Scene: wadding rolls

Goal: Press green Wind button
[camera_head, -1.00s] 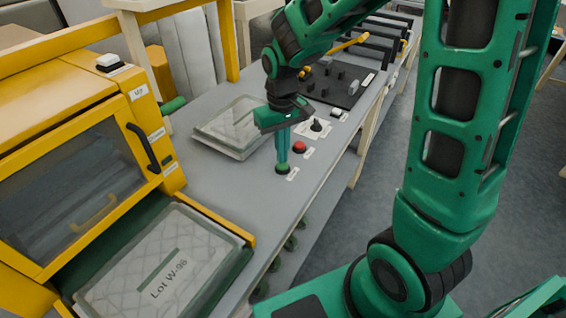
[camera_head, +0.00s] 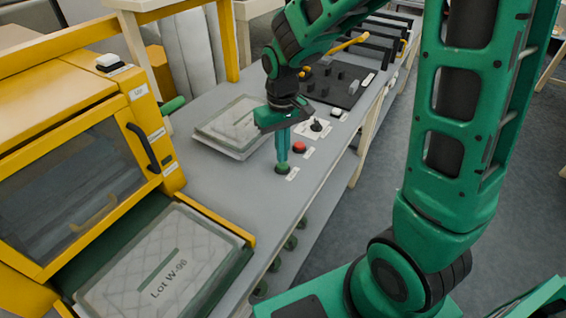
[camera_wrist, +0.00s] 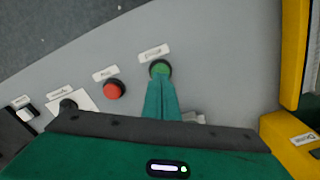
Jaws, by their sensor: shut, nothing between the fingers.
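The green button (camera_head: 283,169) sits on the grey bench top near its front edge, with a small white label beside it. It also shows in the wrist view (camera_wrist: 160,68), where its label text is hard to read. My gripper (camera_head: 283,160) points down with its fingers together, directly over the green button. In the wrist view my fingertips (camera_wrist: 160,79) overlap the near edge of the button. I cannot tell whether the button is pressed down. Nothing is held between the fingers.
A red button (camera_head: 299,147) and a black knob (camera_head: 316,125) are close behind the green one. A clear flat case (camera_head: 222,139) lies to the left.

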